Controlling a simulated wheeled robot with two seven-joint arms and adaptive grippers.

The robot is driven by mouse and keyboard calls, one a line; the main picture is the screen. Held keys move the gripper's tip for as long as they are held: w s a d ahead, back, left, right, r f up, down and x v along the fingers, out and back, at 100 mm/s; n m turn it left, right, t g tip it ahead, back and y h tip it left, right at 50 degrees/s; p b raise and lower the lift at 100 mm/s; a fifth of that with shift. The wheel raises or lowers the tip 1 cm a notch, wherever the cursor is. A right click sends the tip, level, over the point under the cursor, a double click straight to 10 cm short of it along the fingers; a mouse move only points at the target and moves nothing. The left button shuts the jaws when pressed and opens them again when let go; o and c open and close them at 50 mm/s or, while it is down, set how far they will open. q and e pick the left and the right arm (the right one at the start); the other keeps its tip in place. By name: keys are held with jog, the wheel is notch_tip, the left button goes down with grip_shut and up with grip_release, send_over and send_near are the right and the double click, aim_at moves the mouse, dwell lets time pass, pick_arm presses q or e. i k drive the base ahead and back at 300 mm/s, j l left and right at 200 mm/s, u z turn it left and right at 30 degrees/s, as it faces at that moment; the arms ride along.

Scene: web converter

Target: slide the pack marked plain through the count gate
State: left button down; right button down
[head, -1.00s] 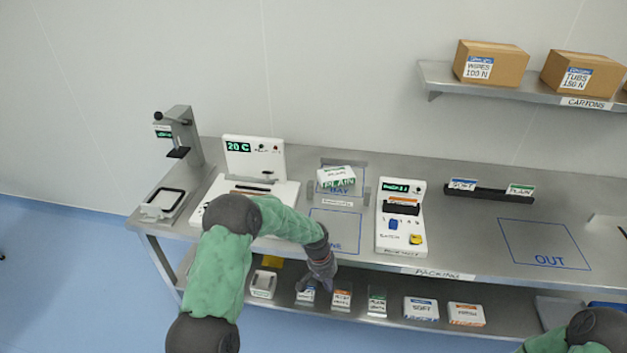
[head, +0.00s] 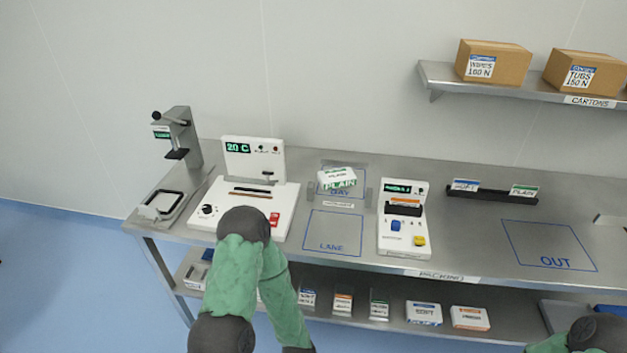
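A white pack with green lettering, marked PLAIN (head: 338,178), sits at the back of the bench in the outlined area marked BAY. Two short grey posts, which look like the count gate (head: 368,197), stand to either side of the pack's front, with a small label between them. In front of them is an empty blue outline marked LANE (head: 333,246). My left arm reaches down past the bench's front edge and its gripper is below the picture. Only part of my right arm shows at the lower right; its gripper is out of view.
A white machine reading 20 C (head: 238,147) stands left of the lane. A white unit with blue and yellow buttons (head: 404,245) stands close on the right. The OUT outline (head: 550,235) is clear. Several packs lie on the lower shelf (head: 385,322).

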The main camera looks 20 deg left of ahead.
aim_at(338, 178)
jog(key=i+j, duration=0.15)
jog(key=j, duration=0.25)
jog(key=i+j, duration=0.15)
jog(key=j, duration=0.25)
jog(key=i+j, duration=0.15)
jog(key=j, duration=0.25)
jog(key=i+j+z, duration=0.1)
jog(key=j, duration=0.3)
jog(key=i, duration=0.1)
